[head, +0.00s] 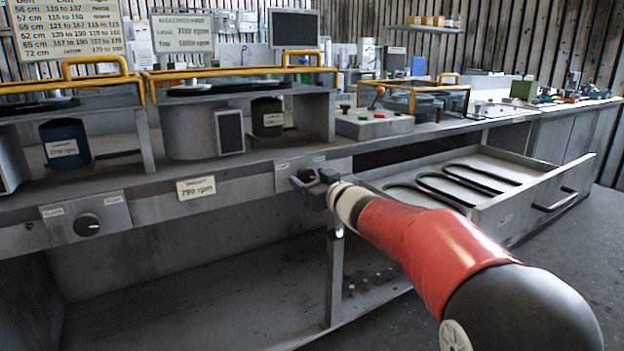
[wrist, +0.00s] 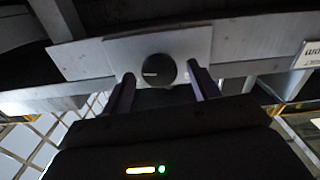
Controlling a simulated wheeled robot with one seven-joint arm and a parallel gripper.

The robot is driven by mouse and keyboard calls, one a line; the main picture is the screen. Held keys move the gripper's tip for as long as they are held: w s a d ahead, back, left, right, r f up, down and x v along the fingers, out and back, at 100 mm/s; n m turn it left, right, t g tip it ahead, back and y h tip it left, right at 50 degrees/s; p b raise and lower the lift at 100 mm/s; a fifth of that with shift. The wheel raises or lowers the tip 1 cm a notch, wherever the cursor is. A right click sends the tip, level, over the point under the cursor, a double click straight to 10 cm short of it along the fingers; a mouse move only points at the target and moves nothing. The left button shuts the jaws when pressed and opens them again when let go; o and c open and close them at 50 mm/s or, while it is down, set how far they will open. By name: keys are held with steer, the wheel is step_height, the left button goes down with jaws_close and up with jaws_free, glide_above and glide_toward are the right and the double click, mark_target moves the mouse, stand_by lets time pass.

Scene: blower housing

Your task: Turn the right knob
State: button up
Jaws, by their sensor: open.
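The right knob (wrist: 159,70) is a round black knob with a pale pointer line, set on a light metal plate (wrist: 90,60) in the wrist view. My gripper (wrist: 162,80) is open, its two fingers on either side of the knob, with a visible gap on each side. In the head view my gripper (head: 308,180) is at the right plate (head: 338,167) on the bench front and largely hides the knob. The left knob (head: 88,224) sits apart on its own plate, far to the left.
An open drawer (head: 510,212) with black belts juts out right of my arm. A sign reading 790 rpm (head: 196,187) is on the bench front between the plates. A control box (head: 375,124) with buttons stands on the bench above. The shelf (head: 200,285) below looks mostly bare.

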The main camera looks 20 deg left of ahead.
steer(key=c, duration=1)
steer(key=shift+o, duration=0.2)
steer(key=n+b, duration=0.2)
steer(key=n, duration=0.3)
steer(key=shift+f, duration=0.15)
steer(key=n+b, duration=0.2)
steer(key=n, duration=0.2)
steer(key=n+b, duration=0.2)
steer(key=n, duration=0.3)
steer(key=shift+f+n, duration=0.1)
steer(key=shift+n, duration=0.3)
steer(key=n+b, duration=0.2)
steer(key=n, duration=0.2)
steer(key=shift+n, duration=0.4)
